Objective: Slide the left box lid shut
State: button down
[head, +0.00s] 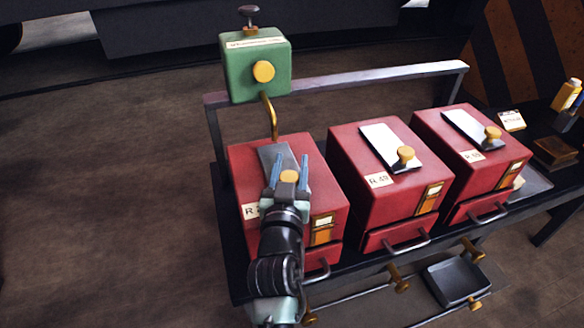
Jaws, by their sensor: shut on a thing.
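The left red box (240,165) stands at the left end of the dark bench. Its grey lid plate (272,153) lies on top, running from front to back. My gripper (289,165) is over the top of this box, with its two blue fingers on either side of the lid's brass knob (289,176). It is shut on the knob. My wrist and arm cover the front middle of the box and part of its label (250,211). I cannot tell from this view whether any opening shows beside the lid.
Two similar red boxes, the middle one (345,150) and the right one (428,132), stand close by with their own knobbed lids. A green box (240,72) with a curved brass pipe rises behind the left box. A rail (350,80) runs along the back.

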jog(key=shift+c, duration=2)
grip_release()
jog(key=shift+w+a, duration=0.1)
jog(key=shift+a, duration=0.05)
jog(key=shift+s, duration=0.3)
jog(key=s+b, duration=0.1)
jog(key=s, duration=1.1)
jog(key=shift+s+a, duration=0.2)
jog(key=shift+a, duration=0.25)
